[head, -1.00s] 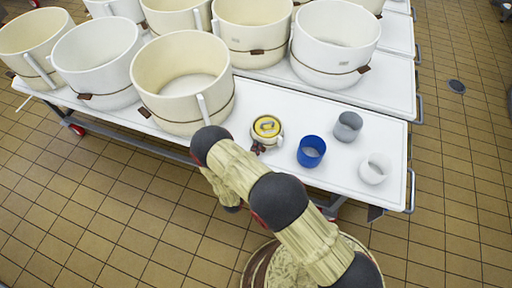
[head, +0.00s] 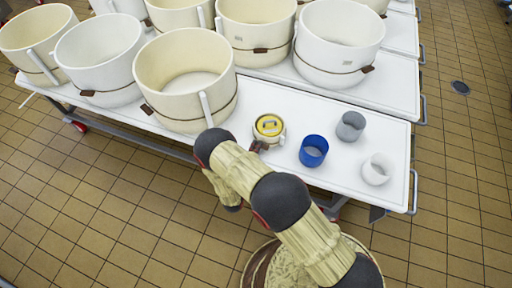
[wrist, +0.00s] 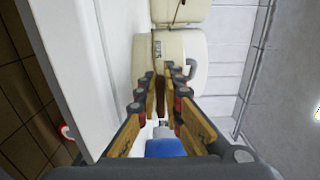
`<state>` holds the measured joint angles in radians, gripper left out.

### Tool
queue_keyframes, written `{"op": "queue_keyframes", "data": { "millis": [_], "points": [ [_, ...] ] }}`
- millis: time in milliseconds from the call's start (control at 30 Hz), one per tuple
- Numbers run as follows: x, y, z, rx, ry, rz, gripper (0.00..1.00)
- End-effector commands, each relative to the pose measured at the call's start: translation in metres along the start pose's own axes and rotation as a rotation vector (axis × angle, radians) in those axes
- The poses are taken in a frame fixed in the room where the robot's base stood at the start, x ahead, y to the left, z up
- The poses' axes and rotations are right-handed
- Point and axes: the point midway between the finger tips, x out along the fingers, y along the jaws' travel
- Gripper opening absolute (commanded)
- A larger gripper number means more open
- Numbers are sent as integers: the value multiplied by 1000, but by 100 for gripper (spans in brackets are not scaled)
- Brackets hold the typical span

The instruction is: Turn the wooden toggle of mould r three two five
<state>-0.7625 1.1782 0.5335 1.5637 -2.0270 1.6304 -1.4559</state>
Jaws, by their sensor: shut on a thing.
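The label is too small to read. My gripper (wrist: 161,82) is in front of it, its fingers closed on a brown wooden toggle (wrist: 160,97) at its side. In the head view my arm hides most of the gripper; only brown parts show beside the pot.
Large cream moulds (head: 184,75) with bands and brown toggles stand on the white table (head: 330,112) to the left and behind. A blue cup (head: 313,151), a grey cup (head: 351,126) and a white cup (head: 376,169) stand right of the pot. The blue cup is close below the fingers in the wrist view (wrist: 165,147).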

Motion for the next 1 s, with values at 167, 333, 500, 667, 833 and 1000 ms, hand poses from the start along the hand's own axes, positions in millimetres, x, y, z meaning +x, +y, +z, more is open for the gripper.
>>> {"op": "queue_keyframes", "data": {
  "millis": [167,333,500,667,833,1000],
  "points": [
    [0,2,0,-11,-2,3,0],
    [0,2,0,-11,-2,3,0],
    [0,2,0,-11,-2,3,11],
    [0,1,0,-10,-2,2,20],
    [0,1,0,-10,-1,1,27],
    [0,1,0,-10,0,1,27]
  ]
}}
